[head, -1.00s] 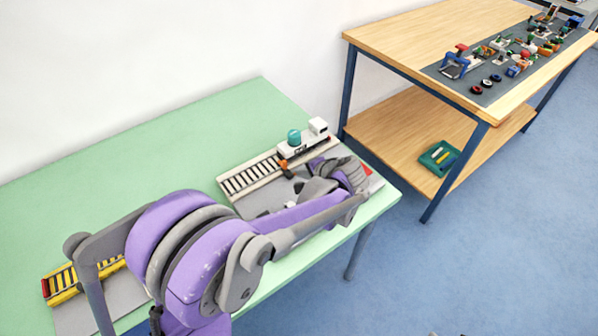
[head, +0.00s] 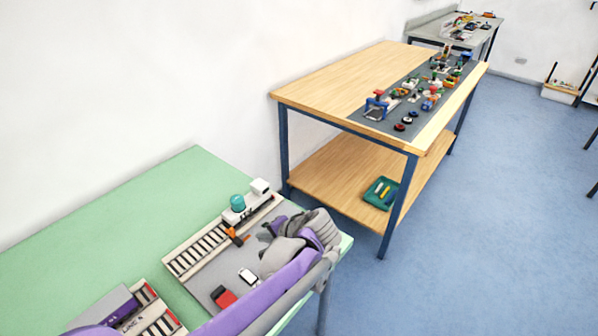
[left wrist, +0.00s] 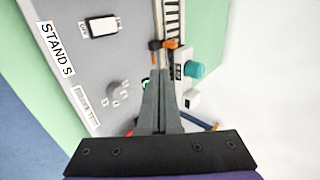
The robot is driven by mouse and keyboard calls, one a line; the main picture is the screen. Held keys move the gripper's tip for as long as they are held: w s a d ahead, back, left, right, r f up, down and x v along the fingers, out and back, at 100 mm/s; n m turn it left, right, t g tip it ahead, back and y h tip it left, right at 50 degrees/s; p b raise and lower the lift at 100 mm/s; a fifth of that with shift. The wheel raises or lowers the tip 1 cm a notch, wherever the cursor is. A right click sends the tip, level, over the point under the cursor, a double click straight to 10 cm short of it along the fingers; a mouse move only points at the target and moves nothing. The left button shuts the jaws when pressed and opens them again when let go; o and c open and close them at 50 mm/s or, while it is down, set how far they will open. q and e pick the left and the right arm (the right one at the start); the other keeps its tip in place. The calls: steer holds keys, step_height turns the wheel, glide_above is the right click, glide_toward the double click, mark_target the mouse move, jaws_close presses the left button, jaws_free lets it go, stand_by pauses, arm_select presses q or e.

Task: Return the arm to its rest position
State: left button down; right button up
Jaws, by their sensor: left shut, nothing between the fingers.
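My left arm (head: 285,283), purple and grey, comes in from the bottom of the head view and reaches over the green table (head: 150,205). My left gripper (head: 264,236) is above the grey mat, beside the crane track, partly hidden by its own wrist. In the left wrist view the gripper's fingers (left wrist: 160,76) are together and empty, with their tips close to an orange and black piece (left wrist: 164,44); whether they touch it I cannot tell. That orange piece (head: 236,237) also shows in the head view. My right gripper is not in view.
A white crane unit with a teal drum (head: 238,202) stands on the rail track (head: 197,252). A red block (head: 223,297) and a white switch (head: 248,276) are near my forearm. A wooden table (head: 335,82) with several small parts stands beyond. Blue floor lies open at right.

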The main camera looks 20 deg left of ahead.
arm_select(q)
steer(key=s+d+n+t+h+p, duration=0.1)
steer(key=s+d+n+h, duration=0.1)
steer(key=s, duration=0.7)
steer(key=s+d+f+n+h+p, duration=0.1)
steer(key=s+d+h, duration=0.3)
steer(key=s, duration=0.6)
steer(key=n+h+p, duration=0.1)
steer(key=h, duration=0.1)
steer(key=shift+s+f+t+h, duration=0.2)
steer(key=shift+s+t+h, duration=0.1)
steer(key=shift+t, duration=0.1)
steer(key=shift+w, duration=0.1)
stand_by(0.4)
